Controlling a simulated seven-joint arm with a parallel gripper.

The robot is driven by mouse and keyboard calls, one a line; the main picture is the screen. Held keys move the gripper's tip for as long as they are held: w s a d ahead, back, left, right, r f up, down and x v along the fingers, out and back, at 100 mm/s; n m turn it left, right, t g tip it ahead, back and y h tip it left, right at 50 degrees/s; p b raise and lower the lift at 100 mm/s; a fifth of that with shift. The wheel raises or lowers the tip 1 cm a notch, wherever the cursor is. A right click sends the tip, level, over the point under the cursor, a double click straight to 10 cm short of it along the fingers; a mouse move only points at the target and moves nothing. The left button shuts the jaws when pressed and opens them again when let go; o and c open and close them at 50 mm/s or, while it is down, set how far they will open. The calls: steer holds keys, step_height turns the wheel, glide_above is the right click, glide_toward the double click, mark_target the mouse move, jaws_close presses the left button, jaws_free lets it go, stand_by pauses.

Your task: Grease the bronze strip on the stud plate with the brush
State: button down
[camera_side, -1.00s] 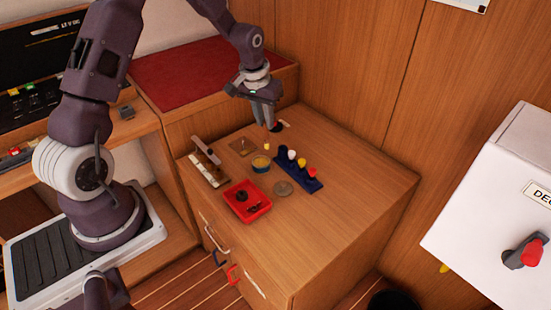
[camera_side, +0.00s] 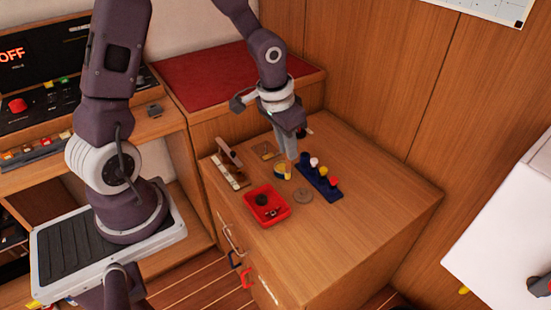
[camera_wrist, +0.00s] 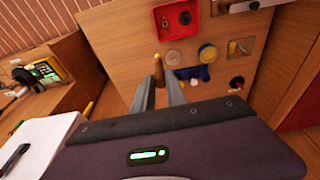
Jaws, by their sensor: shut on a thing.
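In the wrist view, my gripper (camera_wrist: 159,85) is shut on the brush (camera_wrist: 157,69), which has a brown handle and a pale yellow tip. The tin shows yellow in the wrist view (camera_wrist: 208,53). A small square brown plate with a stud, seemingly the stud plate (camera_side: 264,150), lies behind and left of the tin. It also shows in the wrist view (camera_wrist: 241,47). I cannot make out the bronze strip.
A blue rack (camera_side: 321,183) with several coloured knobs is right of the tin. A pale board with a brown bar (camera_side: 229,166) is at left. The cabinet's right side is clear.

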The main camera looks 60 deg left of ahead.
steer(key=w+a+f+n, duration=0.3)
steer(key=w+a+f, duration=0.1)
steer(key=a, duration=0.4)
steer(key=w+a+f+n+y, duration=0.1)
steer(key=w+a+f+n, duration=0.2)
steer(key=a+f, duration=0.3)
steer(key=w+a+f+n, duration=0.3)
steer(key=w+a+f, duration=0.2)
steer(key=a, duration=0.6)
steer(key=shift+w+f+g+y, duration=0.3)
steer(key=shift+f+y, duration=0.1)
steer(key=shift+f, duration=0.05)
steer(key=shift+f, duration=0.65)
steer(key=shift+s+a, duration=0.1)
steer(key=shift+s, duration=0.05)
steer(key=shift+s+r, duration=0.1)
steer(key=shift+s, duration=0.45)
